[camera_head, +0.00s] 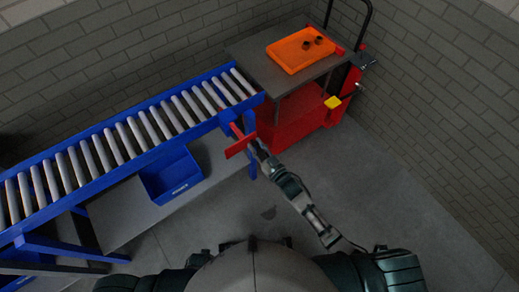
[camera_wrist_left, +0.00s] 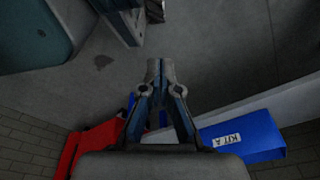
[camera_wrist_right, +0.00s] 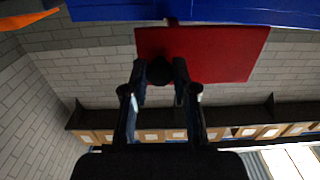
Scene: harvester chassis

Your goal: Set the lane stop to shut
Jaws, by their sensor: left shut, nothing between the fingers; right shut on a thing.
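The lane stop is a red plate (camera_head: 236,149) at the near side of the right end of the blue roller conveyor (camera_head: 120,143). In the right wrist view its flat red face (camera_wrist_right: 225,52) hangs under a blue beam. My right gripper (camera_head: 256,146) reaches up to it from below. In the right wrist view my right gripper (camera_wrist_right: 160,72) is shut on a dark round knob in front of the plate; the fingertips partly hide it. My left gripper (camera_wrist_left: 160,66) is shut and empty above the grey floor; it does not show in the head view.
A red cart (camera_head: 300,118) with a grey top (camera_head: 248,46) stands past the conveyor's right end, carrying an orange tray (camera_head: 275,54) with small dark parts. A blue bin (camera_head: 160,178) sits on a grey shelf below the rollers. The floor before me is clear.

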